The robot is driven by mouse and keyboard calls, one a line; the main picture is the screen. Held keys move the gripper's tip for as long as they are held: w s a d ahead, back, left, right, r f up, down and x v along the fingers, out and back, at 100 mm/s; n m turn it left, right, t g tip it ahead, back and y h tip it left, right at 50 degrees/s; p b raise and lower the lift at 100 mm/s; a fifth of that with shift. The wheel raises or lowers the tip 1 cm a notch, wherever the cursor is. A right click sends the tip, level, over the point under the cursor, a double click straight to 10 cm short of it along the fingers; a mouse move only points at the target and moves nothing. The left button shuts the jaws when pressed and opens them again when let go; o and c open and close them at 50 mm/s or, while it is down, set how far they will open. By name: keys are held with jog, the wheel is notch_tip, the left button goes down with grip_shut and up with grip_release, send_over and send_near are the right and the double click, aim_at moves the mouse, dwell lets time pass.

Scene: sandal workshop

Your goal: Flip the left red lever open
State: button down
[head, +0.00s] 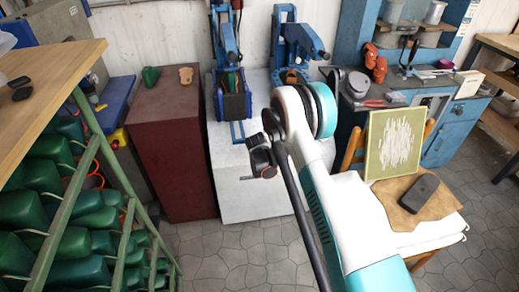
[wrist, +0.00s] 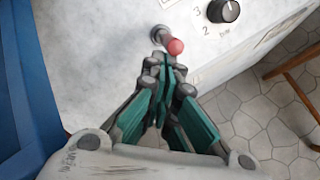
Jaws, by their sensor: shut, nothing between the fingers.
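The red-tipped lever (wrist: 175,46) shows in the wrist view, sticking out from a dark round mount on the pale machine surface (wrist: 95,60). My gripper (wrist: 164,62) is shut and empty, its fingertips right at the lever's red ball. I cannot tell whether they touch it. In the head view my arm reaches toward the white machine cabinet (head: 235,190), and the lever and fingertips are hidden there.
A black numbered dial (wrist: 223,10) sits right of the lever. Blue presses (head: 224,45) stand on the cabinet, with a dark red cabinet (head: 175,160) to its left. A chair (head: 437,222) with a dark sole and leather stands to the right.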

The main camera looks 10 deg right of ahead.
jog(key=shift+w+r+g, duration=0.4)
jog(key=shift+r+g, duration=0.05)
jog(key=shift+g, duration=0.05)
jog(key=shift+r, duration=0.8)
